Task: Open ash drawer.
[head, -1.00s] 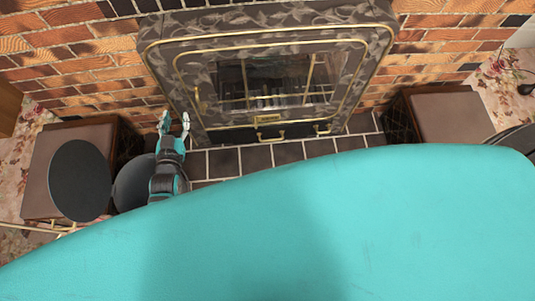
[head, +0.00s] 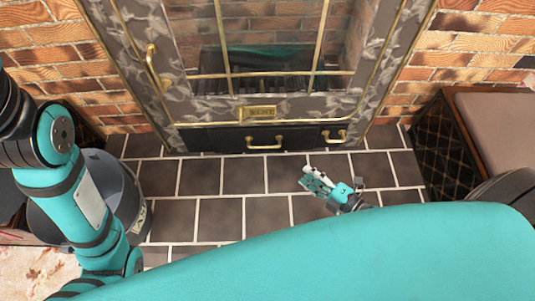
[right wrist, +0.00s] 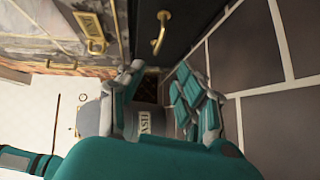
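The black drawer front (head: 215,139) runs along the bottom of the fireplace, close above the tiled floor. It looks flush with the stove. A brass handle (head: 264,145) is at its middle, and a second brass handle (head: 334,138) is to the right. My right gripper (head: 307,177) is low over the tiles in front of and below these handles, touching neither. In the right wrist view its fingers (right wrist: 163,78) are apart and empty, and the middle handle (right wrist: 160,33) shows beyond them. My left arm comes in at the left; its gripper is out of view.
A grey bucket (head: 132,195) stands on the tiles at the left, partly behind my left arm. The stove door has a brass handle (head: 152,67) at its left. A brown-topped box (head: 495,125) stands at the right. The tiles before the drawer are clear.

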